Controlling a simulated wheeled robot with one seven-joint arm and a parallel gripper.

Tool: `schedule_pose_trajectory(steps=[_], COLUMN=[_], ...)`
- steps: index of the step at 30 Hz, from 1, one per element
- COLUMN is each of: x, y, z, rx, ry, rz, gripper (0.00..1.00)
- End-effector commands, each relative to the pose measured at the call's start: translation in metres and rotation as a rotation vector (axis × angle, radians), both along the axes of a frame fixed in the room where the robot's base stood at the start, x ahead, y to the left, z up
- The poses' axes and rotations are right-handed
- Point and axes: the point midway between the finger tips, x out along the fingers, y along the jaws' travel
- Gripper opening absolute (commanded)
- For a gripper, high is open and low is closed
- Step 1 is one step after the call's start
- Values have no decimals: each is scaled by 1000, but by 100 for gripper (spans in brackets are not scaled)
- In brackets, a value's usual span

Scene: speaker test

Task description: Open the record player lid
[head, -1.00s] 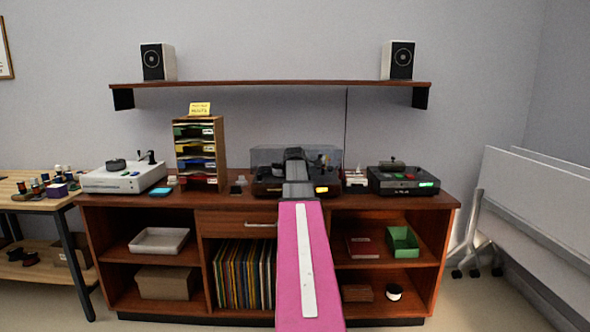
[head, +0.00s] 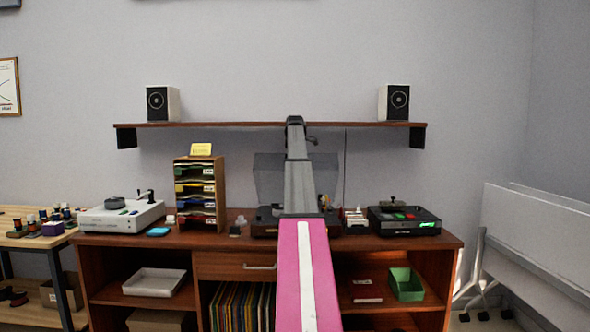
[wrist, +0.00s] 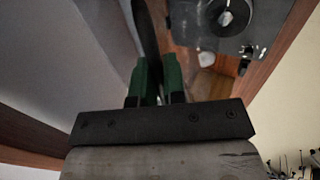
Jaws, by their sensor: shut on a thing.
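The record player (head: 262,228) is a low dark wooden box on the cabinet top, partly hidden behind my arm. Its smoky see-through lid (head: 268,180) stands raised, steeply tilted, above the back of the box. My arm reaches over the middle of the lid and hides part of it. In the wrist view my gripper (wrist: 157,72) has green fingers closed on a thin dark plate, which looks like the lid's edge (wrist: 147,30). The fingertips are hidden in the head view.
A white device (head: 118,216) and a paper sorter (head: 199,170) stand left of the player. A dark device with green lights (head: 404,220) stands to its right. A wall shelf (head: 230,125) with two speakers runs above, behind my arm.

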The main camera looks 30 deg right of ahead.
Motion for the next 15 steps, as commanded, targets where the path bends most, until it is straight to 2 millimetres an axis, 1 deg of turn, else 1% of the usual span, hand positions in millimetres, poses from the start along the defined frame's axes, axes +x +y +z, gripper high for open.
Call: schedule_pose_trajectory(steps=[1, 5, 15], x=[17, 37, 81], y=[-10, -22, -49], z=[9, 19, 35], rx=[17, 58, 55], ry=[27, 95, 89], rz=[0, 1, 1], gripper=[0, 0, 0])
